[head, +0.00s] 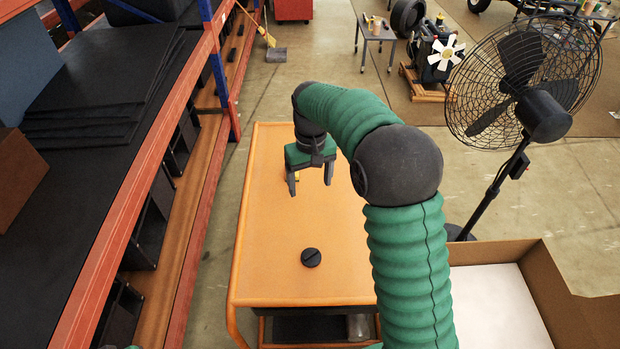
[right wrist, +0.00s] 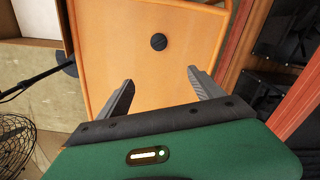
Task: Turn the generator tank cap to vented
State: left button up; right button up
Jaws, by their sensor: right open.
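The round black cap (head: 311,257) sits on the flat orange top (head: 275,225), toward its near edge. A bar or groove crosses the cap, but I cannot read any vented marking. In the right wrist view the cap (right wrist: 159,42) is small and lies beyond the fingertips, roughly centred between them. My right gripper (head: 310,188) is open and empty, above the orange top and farther back than the cap. Its two fingers point down, clear of the cap. It also shows in the right wrist view (right wrist: 160,77). My left gripper is not in view.
A rack with a red-orange beam (head: 150,150) runs along the left. A black fan (head: 520,90) and an open cardboard box (head: 555,290) stand at the right. The orange top around the cap is clear.

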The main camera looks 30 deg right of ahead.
notch_tip(320, 180, up, 2)
jog(key=shift+r, duration=0.1)
jog(key=shift+f, duration=0.35)
jog(key=shift+c, duration=1.1)
jog(key=f+m+b, duration=0.1)
jog(key=f+m, duration=0.2)
jog(key=f, duration=0.1)
jog(key=a+f+m+b, duration=0.1)
jog(key=f+m+b, duration=0.1)
jog(key=f, duration=0.2)
jog(key=f+m+b, duration=0.1)
jog(key=f+m, duration=0.2)
jog(key=f, duration=0.2)
jog(key=shift+s+a+m+b, duration=0.2)
jog(key=shift+a+m+b, duration=0.1)
jog(key=shift+a+b, duration=0.1)
jog(key=c, duration=0.7)
jog(key=m+b, duration=0.1)
jog(key=m, duration=0.5)
send_over(307, 256)
notch_tip(307, 256, down, 7)
jog(key=shift+c, duration=0.2)
notch_tip(307, 256, down, 16)
grip_shut()
